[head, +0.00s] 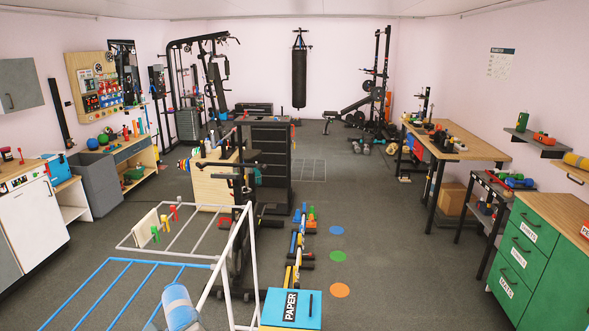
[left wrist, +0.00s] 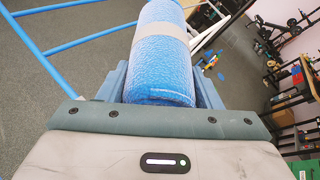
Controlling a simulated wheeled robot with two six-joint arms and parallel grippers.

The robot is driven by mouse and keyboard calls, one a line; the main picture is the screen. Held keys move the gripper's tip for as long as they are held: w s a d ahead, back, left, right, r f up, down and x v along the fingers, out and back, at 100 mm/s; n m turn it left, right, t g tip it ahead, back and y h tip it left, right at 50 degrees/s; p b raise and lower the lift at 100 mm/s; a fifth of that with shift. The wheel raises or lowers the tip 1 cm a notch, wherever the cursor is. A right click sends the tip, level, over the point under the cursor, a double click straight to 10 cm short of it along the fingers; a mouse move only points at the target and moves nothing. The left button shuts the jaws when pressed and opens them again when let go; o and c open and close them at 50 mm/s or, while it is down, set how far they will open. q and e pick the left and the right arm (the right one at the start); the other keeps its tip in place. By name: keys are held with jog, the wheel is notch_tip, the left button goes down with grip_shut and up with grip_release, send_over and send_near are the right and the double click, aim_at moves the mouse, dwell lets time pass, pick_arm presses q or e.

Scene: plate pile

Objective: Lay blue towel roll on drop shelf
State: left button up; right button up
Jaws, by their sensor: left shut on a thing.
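The blue towel roll (head: 176,296), with a pale band round it, shows at the bottom of the head view, in front of the blue bars. It also fills the top middle of the left wrist view (left wrist: 165,75). My left gripper (left wrist: 163,85) is shut on the roll, with a blue-grey finger on each side of it. My right gripper is in neither view. I cannot tell for sure which shelf is the drop shelf; a dark wall shelf (head: 528,146) and a wooden shelf (head: 572,172) are at the right.
A rack with blue bars (head: 105,262) and a white frame (head: 225,262) stand close around the roll. A blue and yellow box marked PAPER (head: 275,306) is just right. Green drawers (head: 520,255) stand at the right. Floor between the colored dots (head: 338,256) and the drawers is clear.

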pick_arm(q)
jog(key=s+d+r+m+t+h, duration=0.1)
jog(key=s+d+r+m+h, duration=0.45)
jog(key=r, duration=0.35)
notch_tip(320, 180, down, 14)
jog(key=d+b, duration=0.1)
jog(key=b, duration=1.2)
jog(key=shift+w+n+b, duration=0.35)
jog(key=shift+n+b, duration=0.05)
jog(key=shift+n, duration=0.05)
